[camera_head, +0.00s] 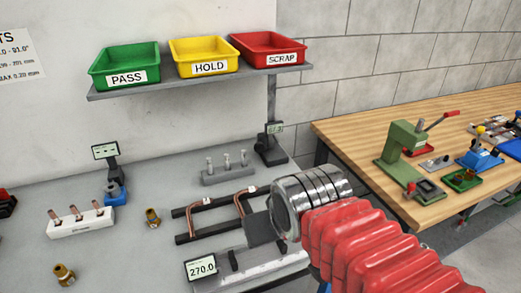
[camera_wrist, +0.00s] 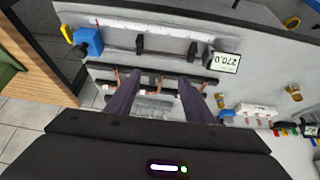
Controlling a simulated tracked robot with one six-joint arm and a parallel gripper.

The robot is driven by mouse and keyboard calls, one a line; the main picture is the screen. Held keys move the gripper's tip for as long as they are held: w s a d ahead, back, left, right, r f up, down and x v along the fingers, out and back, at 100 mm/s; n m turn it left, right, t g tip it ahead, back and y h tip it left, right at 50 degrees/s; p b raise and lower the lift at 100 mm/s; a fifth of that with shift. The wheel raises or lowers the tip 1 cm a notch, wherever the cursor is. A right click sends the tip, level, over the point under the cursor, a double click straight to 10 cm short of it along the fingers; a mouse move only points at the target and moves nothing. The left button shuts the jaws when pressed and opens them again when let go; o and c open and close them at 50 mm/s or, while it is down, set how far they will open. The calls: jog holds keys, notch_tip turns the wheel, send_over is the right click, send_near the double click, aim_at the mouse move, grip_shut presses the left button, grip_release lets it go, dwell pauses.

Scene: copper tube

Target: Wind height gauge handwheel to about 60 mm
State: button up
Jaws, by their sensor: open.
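A dark upright post on a base (camera_head: 270,148), with a small display (camera_head: 274,128), stands at the back right of the grey bench and looks like the height gauge. Its digits are too small to read surely, and I cannot make out a handwheel. My gripper (camera_wrist: 160,80) is open in the wrist view, its two dark fingers apart with nothing held. Below and between them is a black rack (camera_wrist: 150,80) with bent copper tubes. In the head view my arm and wrist cover the right side of the bench, and the fingertips cannot be made out.
A length gauge display (camera_head: 201,268) reads 270.0; the gauge's blue end (camera_wrist: 88,40) shows in the wrist view. A blue-based gauge (camera_head: 115,190), a white block (camera_head: 80,222) and brass fittings (camera_head: 65,274) stand left. A shelf (camera_head: 200,80) with coloured bins hangs above.

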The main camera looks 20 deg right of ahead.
jog(key=w+d+m+t+h, duration=0.1)
jog(key=w+d+t, duration=0.1)
jog(key=w+d, duration=0.5)
jog(key=w+d+t+h, duration=0.1)
jog(key=w+d+t, duration=0.15)
jog(key=w, duration=0.85)
jog(key=n+t+y, duration=0.1)
jog(key=t+y, duration=0.1)
jog(key=t, duration=0.1)
send_near(260, 149)
jog(key=v, duration=0.4)
jog(key=shift+s+d+r, duration=0.1)
jog(key=shift+d, duration=0.15)
jog(key=shift+x, duration=6.95)
jog(key=shift+a, duration=0.15)
jog(key=shift+c, duration=0.2)
jog(key=c, duration=0.9)
